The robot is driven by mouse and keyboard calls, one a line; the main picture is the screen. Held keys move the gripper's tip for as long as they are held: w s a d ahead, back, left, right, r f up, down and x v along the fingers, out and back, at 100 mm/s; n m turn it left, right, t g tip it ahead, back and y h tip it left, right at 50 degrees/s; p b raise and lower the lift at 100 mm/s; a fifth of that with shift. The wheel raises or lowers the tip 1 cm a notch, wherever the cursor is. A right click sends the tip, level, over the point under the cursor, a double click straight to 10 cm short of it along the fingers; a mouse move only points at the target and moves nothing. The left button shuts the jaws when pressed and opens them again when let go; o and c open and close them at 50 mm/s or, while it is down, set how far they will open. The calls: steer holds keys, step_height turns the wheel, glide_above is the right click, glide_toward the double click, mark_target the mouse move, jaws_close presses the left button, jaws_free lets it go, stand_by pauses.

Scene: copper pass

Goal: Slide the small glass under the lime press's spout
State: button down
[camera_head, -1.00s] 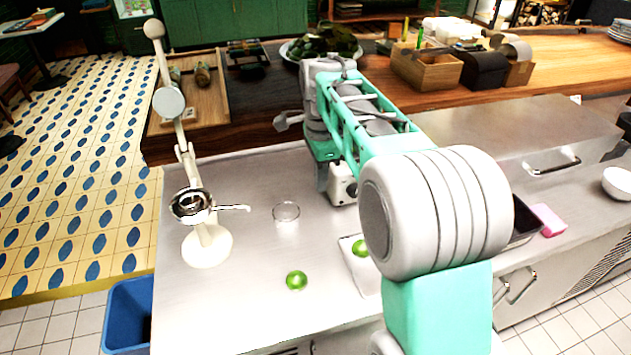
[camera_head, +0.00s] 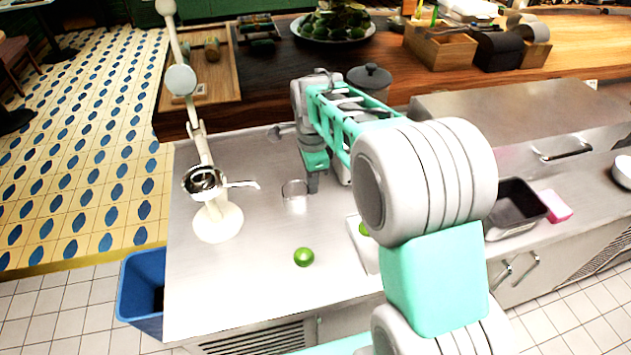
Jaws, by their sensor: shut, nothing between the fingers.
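The small clear glass (camera_head: 295,198) stands upright on the steel counter, right of the white lime press (camera_head: 218,223). The press has its long lever raised and a metal cup; its thin spout (camera_head: 243,184) points right, toward the glass. The glass is right of the spout tip and not beneath it. My gripper (camera_head: 313,187) is shut and empty, pointing down just right of the glass, close to its side. I cannot tell whether they touch. My arm hides part of the counter behind it.
A green lime (camera_head: 304,257) lies on the counter in front of the glass. Another lime sits on a white board (camera_head: 360,246) partly behind my arm. A blue bin (camera_head: 142,290) stands at the counter's left front. Counter between glass and press is clear.

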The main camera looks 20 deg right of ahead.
glide_above(280, 209)
stand_by(0.4)
